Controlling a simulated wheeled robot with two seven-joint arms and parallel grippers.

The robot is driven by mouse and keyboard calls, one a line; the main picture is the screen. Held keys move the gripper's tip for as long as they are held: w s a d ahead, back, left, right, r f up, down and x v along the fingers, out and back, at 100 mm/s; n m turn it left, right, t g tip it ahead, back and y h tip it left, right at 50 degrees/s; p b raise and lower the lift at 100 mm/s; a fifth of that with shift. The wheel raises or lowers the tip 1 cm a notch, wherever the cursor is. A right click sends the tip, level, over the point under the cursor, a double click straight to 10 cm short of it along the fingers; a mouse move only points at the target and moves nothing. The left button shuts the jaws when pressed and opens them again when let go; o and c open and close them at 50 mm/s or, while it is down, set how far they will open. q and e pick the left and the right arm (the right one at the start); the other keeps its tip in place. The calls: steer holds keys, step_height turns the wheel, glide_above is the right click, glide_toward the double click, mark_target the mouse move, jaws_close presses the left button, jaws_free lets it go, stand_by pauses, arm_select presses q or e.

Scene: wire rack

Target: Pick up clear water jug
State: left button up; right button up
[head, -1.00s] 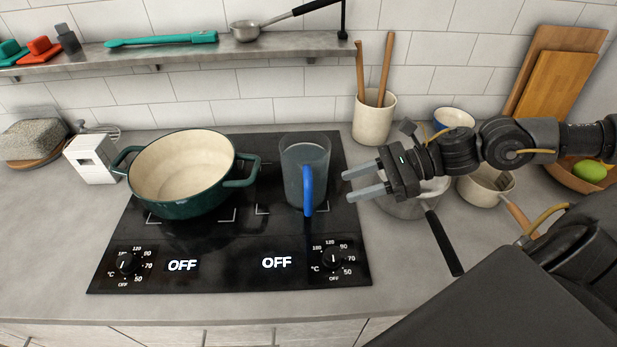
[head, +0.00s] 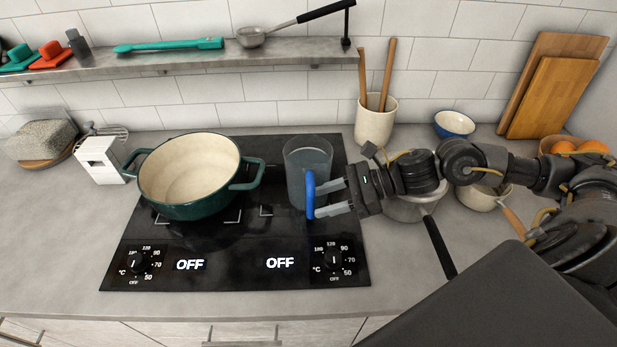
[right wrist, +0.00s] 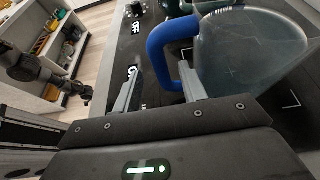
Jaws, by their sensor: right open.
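The clear water jug (head: 305,160) stands upright on the right part of the black cooktop. Its blue handle (head: 310,195) faces the front and right. My right gripper (head: 318,198) is open at the handle, its fingers reaching in from the right. In the right wrist view the blue handle (right wrist: 160,52) lies between the two fingers (right wrist: 160,92), and the jug's clear body (right wrist: 250,50) is beyond it at the right. I cannot tell whether a finger touches the handle.
A green pot (head: 190,200) stands left of the jug on the cooktop (head: 230,275). A metal pan (head: 435,240) and a small cream pot (head: 480,198) are under and behind my right arm. A utensil crock (head: 375,122) stands behind. The shelf (head: 170,60) runs along the wall above.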

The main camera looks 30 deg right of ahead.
mark_target(311, 202)
steer(key=p+x, duration=0.1)
steer(key=x, duration=0.2)
steer(key=shift+w+a+r, duration=0.1)
steer(key=shift+w+a, duration=0.05)
steer(key=shift+a+f, duration=0.15)
steer(key=shift+f, duration=0.05)
steer(key=shift+c, duration=0.4)
jaws_close()
stand_by(0.6)
steer(key=shift+w+r, duration=0.15)
